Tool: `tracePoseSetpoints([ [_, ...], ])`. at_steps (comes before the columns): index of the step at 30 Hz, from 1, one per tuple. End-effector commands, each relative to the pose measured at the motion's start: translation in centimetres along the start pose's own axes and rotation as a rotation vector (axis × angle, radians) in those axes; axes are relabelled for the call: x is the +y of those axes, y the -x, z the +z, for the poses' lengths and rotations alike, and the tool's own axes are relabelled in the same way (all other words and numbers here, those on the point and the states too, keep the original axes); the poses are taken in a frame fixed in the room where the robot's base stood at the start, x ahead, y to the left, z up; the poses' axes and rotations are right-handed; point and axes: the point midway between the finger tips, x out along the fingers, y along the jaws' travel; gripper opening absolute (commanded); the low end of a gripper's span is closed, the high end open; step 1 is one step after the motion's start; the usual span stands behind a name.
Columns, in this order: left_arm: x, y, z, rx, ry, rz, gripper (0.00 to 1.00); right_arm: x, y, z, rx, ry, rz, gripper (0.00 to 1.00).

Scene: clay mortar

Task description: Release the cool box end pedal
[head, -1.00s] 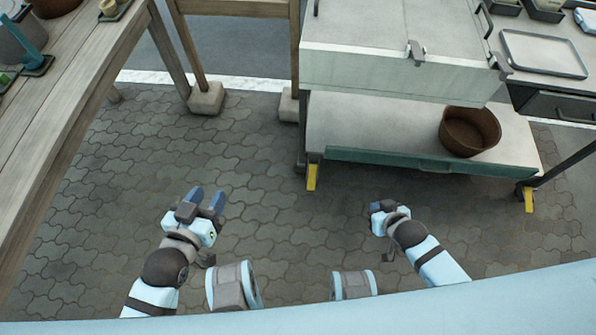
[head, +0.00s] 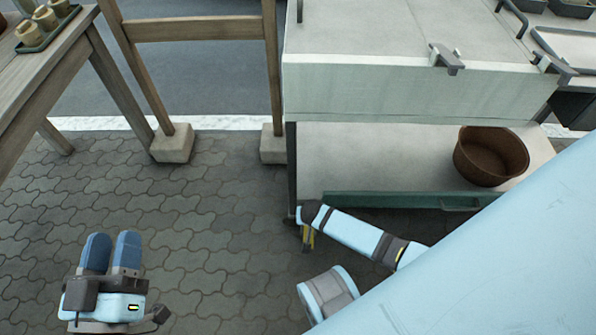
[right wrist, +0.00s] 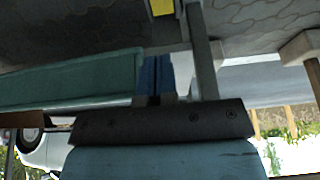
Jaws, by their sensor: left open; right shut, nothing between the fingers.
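The cool box (head: 400,92) is a pale chest on a wheeled frame with a lower shelf. Its yellow end pedal (head: 308,238) sits at the foot of the near left leg, partly covered by my right arm. The pedal also shows at the top edge of the right wrist view (right wrist: 161,7). My right gripper (right wrist: 155,62) is shut and empty, its blue fingers pointing toward the pedal with a visible gap in the picture. In the head view its fingers are hard to make out. My left gripper (head: 112,238) is open and empty over the paving, well left of the cool box.
A brown pot (head: 490,157) stands on the lower shelf (head: 370,160), above a green drawer front (head: 390,200). The frame leg (right wrist: 204,60) is close beside my right fingers. A wooden table (head: 45,75) is at left. Paving between is free.

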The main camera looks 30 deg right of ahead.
Motion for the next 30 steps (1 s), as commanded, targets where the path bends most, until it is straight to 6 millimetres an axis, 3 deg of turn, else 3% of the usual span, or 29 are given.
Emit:
tracePoseSetpoints([
  [14,0.0,0.1,0.4,-0.005,0.001,0.002,0.43,0.0,-0.8,0.1,-0.002,-0.005,0.005,0.0],
  [20,-0.5,0.2,3.0,-0.077,0.004,0.008,0.43,0.0,-3.9,0.2,-0.001,-0.004,0.006,0.0],
  [30,-1.4,0.9,9.1,-0.272,-0.005,0.032,0.43,0.0,-11.2,0.2,0.0,-0.005,0.005,0.0],
])
